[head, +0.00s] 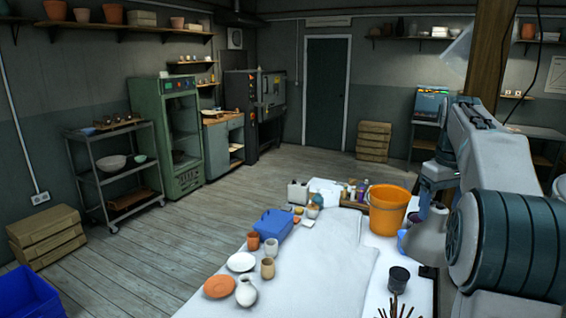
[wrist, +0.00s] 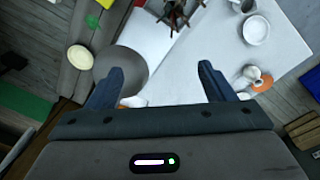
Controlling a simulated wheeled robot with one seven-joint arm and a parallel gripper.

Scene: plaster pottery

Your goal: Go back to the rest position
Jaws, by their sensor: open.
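My gripper (wrist: 161,70) is open and empty in the wrist view, its two dark blue fingers spread apart above the table's edge. Nothing lies between the fingertips at their own height. In the head view my arm comes in from the right, over the right side of the white-topped table (head: 340,265); the fingers cannot be made out clearly there. The table also shows in the wrist view (wrist: 205,55), below the fingers.
The table bears an orange bucket (head: 388,209), blue container (head: 272,226), white jug (head: 246,292), terracotta plate (head: 220,287), dark pot (head: 399,280) and several cups. A round grey surface (wrist: 121,66) lies near the left finger. The wooden floor (head: 150,255) left of the table is open.

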